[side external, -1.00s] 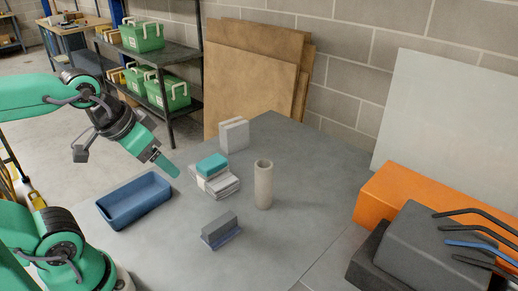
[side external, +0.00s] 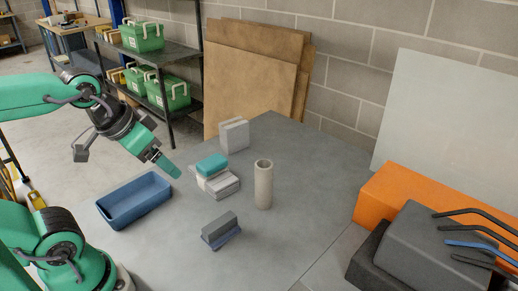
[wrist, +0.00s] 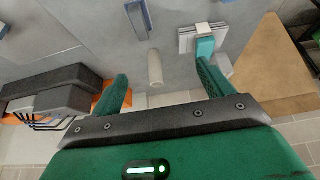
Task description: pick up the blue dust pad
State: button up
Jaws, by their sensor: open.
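A dark-blue pad (side external: 225,240) shows low against a grey block (side external: 219,224) on the near part of the grey table. Whether the block rests on it or leans on it is unclear. The pair also shows in the wrist view as a blue-edged grey block (wrist: 138,18). A teal block (side external: 211,163) lies on a stack of grey and white pads (side external: 225,187) farther back. My gripper (wrist: 163,85) is open and empty. In the side view it hangs above the table, left of the teal block and apart from everything.
A blue open tray (side external: 107,213) is at the table's left. A beige cylinder (side external: 263,187) stands right of the stack, with a grey upright block (side external: 234,136) behind. An orange box (side external: 388,197) and dark case (side external: 428,250) are at right. Brown boards (side external: 250,85) lean on the wall.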

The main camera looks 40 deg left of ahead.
jog(key=shift+w, duration=0.1)
jog(key=g, duration=0.5)
send_over(219, 222)
notch_tip(219, 222, down, 16)
jog(key=shift+a+r, duration=0.15)
jog(key=shift+f+g, duration=0.3)
jog(key=shift+f, duration=0.15)
jog(key=shift+f, duration=1.3)
jog(key=shift+d+f, duration=0.2)
jog(key=shift+f, duration=2.4)
